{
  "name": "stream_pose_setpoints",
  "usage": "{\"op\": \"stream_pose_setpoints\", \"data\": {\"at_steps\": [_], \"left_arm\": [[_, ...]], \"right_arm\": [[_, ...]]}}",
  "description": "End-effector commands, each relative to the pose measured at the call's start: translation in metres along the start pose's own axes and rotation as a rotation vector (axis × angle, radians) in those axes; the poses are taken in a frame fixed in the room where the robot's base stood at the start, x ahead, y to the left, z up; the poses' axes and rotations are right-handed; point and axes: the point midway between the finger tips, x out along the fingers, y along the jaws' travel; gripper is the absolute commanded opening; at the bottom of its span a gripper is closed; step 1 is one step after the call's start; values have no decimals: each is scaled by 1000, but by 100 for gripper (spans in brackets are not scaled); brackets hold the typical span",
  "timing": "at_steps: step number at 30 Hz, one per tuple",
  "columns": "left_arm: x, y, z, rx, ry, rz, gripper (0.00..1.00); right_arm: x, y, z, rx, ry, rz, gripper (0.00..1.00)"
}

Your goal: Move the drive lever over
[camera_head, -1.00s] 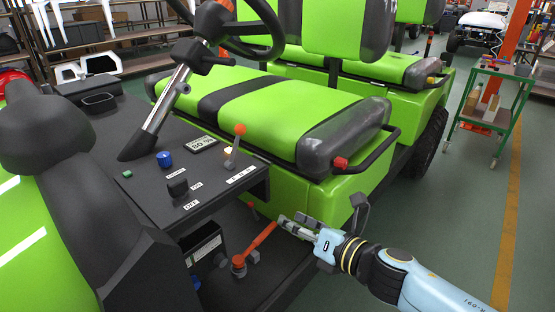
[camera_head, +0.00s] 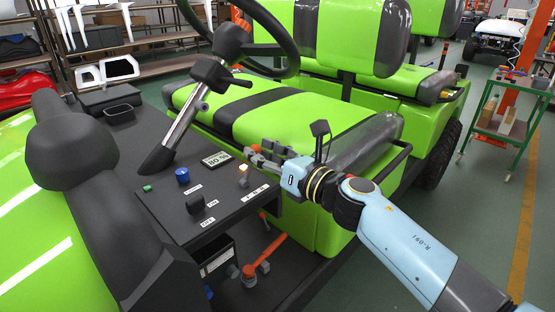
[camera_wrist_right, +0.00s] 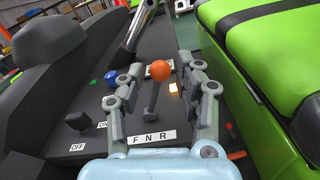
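The drive lever has an orange ball knob (camera_wrist_right: 160,70) on a dark stick and stands behind the F N R label (camera_wrist_right: 152,138). In the head view its knob (camera_head: 256,148) shows beside my right fingers, which hide much of the stick. My right gripper (camera_head: 264,157) is over the dash panel at the lever. In the wrist view the right gripper (camera_wrist_right: 166,76) is open, with one finger on each side of the lever and gaps between. My left gripper is not in view.
The dash panel carries a blue knob (camera_head: 182,175), a green button (camera_head: 147,188) and a black switch (camera_head: 195,204). The steering wheel (camera_head: 293,40) is above. A lower red-orange handle (camera_head: 264,255) stands below the panel. The green seat (camera_head: 285,110) is close behind the gripper.

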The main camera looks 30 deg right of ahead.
Motion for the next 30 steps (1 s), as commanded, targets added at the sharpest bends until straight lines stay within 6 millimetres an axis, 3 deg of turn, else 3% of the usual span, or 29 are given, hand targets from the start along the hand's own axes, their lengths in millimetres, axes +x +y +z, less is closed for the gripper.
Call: {"op": "stream_pose_setpoints", "data": {"at_steps": [2,9,30], "left_arm": [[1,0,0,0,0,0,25],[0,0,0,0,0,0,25],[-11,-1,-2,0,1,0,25]], "right_arm": [[10,0,0,-1,0,0,33],[7,0,0,-1,1,-1,2],[7,22,1,1,2,0,1]]}}
